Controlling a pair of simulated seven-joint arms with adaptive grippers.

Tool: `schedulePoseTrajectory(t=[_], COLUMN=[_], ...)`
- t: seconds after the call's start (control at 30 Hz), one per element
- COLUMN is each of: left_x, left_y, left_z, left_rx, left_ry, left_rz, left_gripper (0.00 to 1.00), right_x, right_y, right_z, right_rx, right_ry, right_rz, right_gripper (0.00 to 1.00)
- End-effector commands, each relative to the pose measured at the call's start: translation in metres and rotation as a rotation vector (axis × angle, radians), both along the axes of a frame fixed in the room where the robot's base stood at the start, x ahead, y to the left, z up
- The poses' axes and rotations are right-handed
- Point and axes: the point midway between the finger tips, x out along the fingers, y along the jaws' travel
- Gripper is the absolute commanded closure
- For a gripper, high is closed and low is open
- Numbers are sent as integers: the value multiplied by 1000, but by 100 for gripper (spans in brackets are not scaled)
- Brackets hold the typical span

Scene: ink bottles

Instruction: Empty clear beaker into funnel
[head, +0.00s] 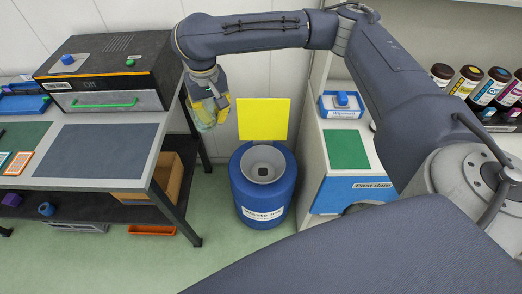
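My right gripper (211,98) hangs at the end of my arm, which reaches across from the right. It is shut around a small see-through vessel that looks like the clear beaker (204,118). The beaker is tilted, and its contents are too small to make out. The grey funnel (250,175) sits in the top of a blue drum labelled "Waste ink" (262,213). The gripper and beaker are up and to the left of the funnel in the picture, apart from it. My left gripper is not in view.
A yellow panel (264,119) stands behind the drum. A bench (150,140) with a black oven (105,70) is on the left. A white counter (311,150) with a green mat (346,149) is on the right, and ink bottles (466,81) stand farther right.

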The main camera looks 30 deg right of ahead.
Motion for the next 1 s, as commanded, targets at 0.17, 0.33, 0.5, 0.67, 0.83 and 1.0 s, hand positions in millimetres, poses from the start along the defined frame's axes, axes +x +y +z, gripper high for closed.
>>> schedulePoseTrajectory(t=[0.17, 0.33, 0.5, 0.67, 0.83, 1.0], left_x=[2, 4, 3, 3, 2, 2], left_y=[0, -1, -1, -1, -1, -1], left_z=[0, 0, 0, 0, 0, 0], left_rx=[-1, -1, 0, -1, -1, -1], left_ry=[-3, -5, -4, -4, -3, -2], left_rz=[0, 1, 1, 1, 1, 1], left_gripper=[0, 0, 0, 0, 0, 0], right_x=[43, 79, 113, 143, 172, 198], right_y=[18, 30, 37, 40, 39, 32], right_z=[20, 40, 59, 75, 89, 100], right_rx=[3, 3, 3, 4, 6, 6], right_ry=[0, 1, 1, 1, 3, 3], right_rz=[-80, -165, -262, -361, -477, -601], right_gripper=[100, 100, 100, 100, 100, 100])
